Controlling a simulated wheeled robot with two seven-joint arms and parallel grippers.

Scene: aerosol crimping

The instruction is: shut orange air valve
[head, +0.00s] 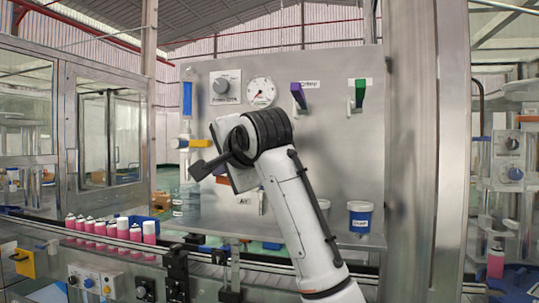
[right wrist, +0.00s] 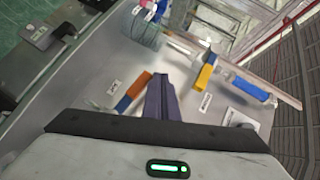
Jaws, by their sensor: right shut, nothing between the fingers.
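The orange air valve handle (head: 222,180) shows only as a small patch in the head view, mostly hidden behind my right gripper (head: 197,172). In the right wrist view the orange handle (right wrist: 133,91) lies slantwise on the steel panel, near a white label. My right gripper's dark fingers (right wrist: 161,98) are shut and empty, close beside the handle on its right in that view. I cannot tell whether they touch it. The "Air" label (head: 244,201) is below the gripper in the head view. My left gripper is not in view.
A blue cup (head: 360,216) sits low right. Several pink cans (head: 110,231) stand on the conveyor.

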